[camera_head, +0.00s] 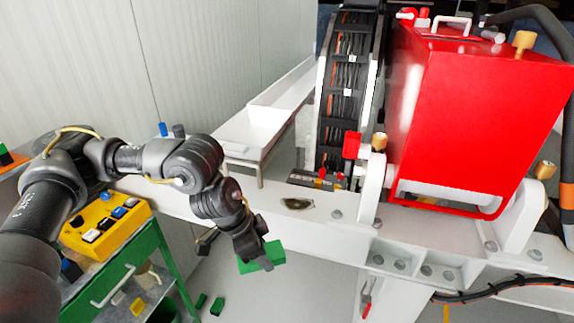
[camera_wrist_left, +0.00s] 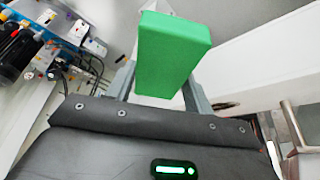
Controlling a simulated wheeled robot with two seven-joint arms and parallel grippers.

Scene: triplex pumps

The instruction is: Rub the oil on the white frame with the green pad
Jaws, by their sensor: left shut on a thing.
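The green pad (camera_head: 263,257) is in my left gripper (camera_head: 257,250), which is shut on it. The pad is in front of the white frame (camera_head: 330,230), left of and nearer than the oil. The dark oil patch (camera_head: 297,203) lies on the top face of the frame, left of the red pump housing. In the left wrist view the pad (camera_wrist_left: 170,55) stands up between the two grey fingers, and a dark mark, likely the oil (camera_wrist_left: 224,105), shows at its right. I cannot tell whether the pad touches the frame. My right gripper is not in view.
The red housing (camera_head: 465,125) and a cable chain (camera_head: 347,90) rise behind the frame. A white tray (camera_head: 270,115) is behind left. A green cart (camera_head: 140,250) with a yellow control box (camera_head: 105,222) stands left. Green pieces (camera_head: 216,306) lie on the floor.

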